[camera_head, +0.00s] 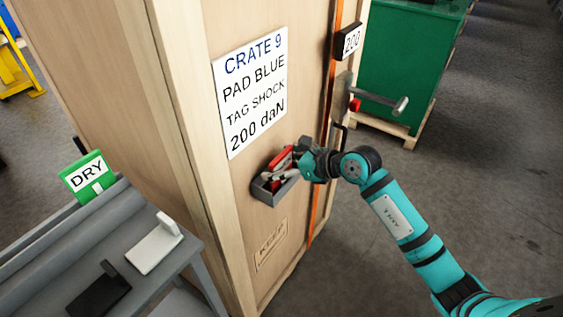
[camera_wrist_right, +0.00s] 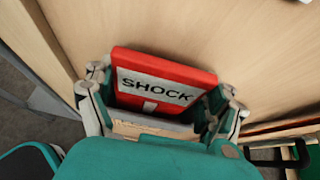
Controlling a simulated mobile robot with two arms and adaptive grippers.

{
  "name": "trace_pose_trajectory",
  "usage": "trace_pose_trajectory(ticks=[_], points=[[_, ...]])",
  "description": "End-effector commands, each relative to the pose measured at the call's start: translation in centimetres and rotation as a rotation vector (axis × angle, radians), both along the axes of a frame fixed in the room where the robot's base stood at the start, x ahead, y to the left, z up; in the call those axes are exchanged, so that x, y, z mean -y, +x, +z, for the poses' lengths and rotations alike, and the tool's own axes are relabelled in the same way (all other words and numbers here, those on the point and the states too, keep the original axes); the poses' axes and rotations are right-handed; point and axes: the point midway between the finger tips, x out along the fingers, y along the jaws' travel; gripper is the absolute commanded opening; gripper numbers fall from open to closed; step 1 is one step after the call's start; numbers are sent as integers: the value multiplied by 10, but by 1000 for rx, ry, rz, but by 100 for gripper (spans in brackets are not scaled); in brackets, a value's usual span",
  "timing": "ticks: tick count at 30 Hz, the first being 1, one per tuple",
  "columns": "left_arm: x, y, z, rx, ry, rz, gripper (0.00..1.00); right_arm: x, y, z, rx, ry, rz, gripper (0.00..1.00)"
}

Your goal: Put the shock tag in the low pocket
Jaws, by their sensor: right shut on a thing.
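The shock tag (camera_wrist_right: 163,80) is a red plate with a white "SHOCK" label. My right gripper (camera_wrist_right: 160,105) is shut on it, with a finger at each side edge. In the head view the right gripper (camera_head: 290,163) holds the red tag (camera_head: 281,158) at the low pocket (camera_head: 275,188), a small grey open box on the crate's face. The tag's lower part is over or inside the pocket mouth; I cannot tell how deep, as the fingers cover it. My left gripper is not in view.
The wooden crate (camera_head: 185,90) carries a "CRATE 9" sheet (camera_head: 251,90), an orange strap (camera_head: 328,120) and a metal lever (camera_head: 385,103). A grey bench (camera_head: 60,262) with a green "DRY" sign (camera_head: 88,177) stands at left. Floor at right is clear.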

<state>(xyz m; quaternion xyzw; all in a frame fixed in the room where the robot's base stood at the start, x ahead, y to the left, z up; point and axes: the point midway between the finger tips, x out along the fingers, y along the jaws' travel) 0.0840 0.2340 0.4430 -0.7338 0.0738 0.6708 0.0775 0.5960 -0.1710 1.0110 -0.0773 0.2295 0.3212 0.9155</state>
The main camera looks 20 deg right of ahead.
Motion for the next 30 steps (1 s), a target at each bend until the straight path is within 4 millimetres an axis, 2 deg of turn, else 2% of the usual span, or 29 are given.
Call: trace_pose_trajectory(ticks=[1,4,14,18,30], points=[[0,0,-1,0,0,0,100,0,0,-1,0,0,0,88],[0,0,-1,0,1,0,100,0,0,-1,0,0,0,100],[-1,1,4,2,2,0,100,0,0,5,0,0,0,100],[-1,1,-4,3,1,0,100,12,-13,8,0,-3,-1,100],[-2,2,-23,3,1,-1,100,56,-69,45,-2,-4,0,100]])
